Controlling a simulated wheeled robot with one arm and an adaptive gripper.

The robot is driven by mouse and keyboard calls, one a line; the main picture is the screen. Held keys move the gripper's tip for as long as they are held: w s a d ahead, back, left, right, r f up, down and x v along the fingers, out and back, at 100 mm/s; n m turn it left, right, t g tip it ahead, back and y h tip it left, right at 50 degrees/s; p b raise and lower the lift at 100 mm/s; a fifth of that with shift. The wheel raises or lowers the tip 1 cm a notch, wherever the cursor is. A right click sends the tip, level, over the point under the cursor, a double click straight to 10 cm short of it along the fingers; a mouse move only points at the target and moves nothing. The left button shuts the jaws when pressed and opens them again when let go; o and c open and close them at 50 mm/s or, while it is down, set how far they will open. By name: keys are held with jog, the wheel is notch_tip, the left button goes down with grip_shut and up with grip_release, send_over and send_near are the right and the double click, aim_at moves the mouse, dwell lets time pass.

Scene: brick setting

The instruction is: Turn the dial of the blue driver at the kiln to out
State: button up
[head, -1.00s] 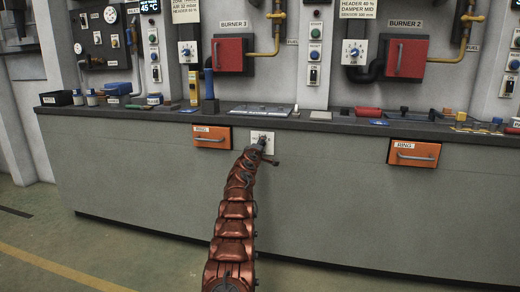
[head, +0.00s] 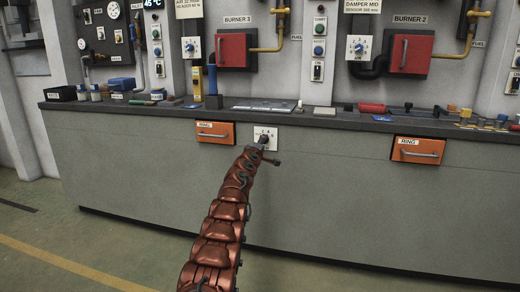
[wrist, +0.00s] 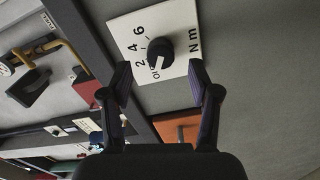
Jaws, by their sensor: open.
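A white dial plate (head: 274,134) is on the grey front below the counter, between two orange drawers. In the wrist view the plate (wrist: 183,22) reads 2, 4, 6 and Nm, with a partly covered word near the knob. The round black dial (wrist: 160,50) has a small pale mark on its lower side, near that partly covered word; its exact setting is hard to read. My gripper (wrist: 160,74) is open, one finger on each side below the dial, apart from it. In the head view my gripper (head: 264,148) partly covers the plate. An upright blue-handled tool (head: 212,80), possibly the driver, stands on the counter above.
Orange drawers labelled RING are at the left (head: 215,134) and right (head: 418,151) of the plate. The dark counter edge (head: 330,122) juts above. Red burner boxes (head: 234,50) and pipes are on the wall behind. The floor in front is clear.

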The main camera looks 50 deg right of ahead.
jog(key=shift+v, duration=1.65)
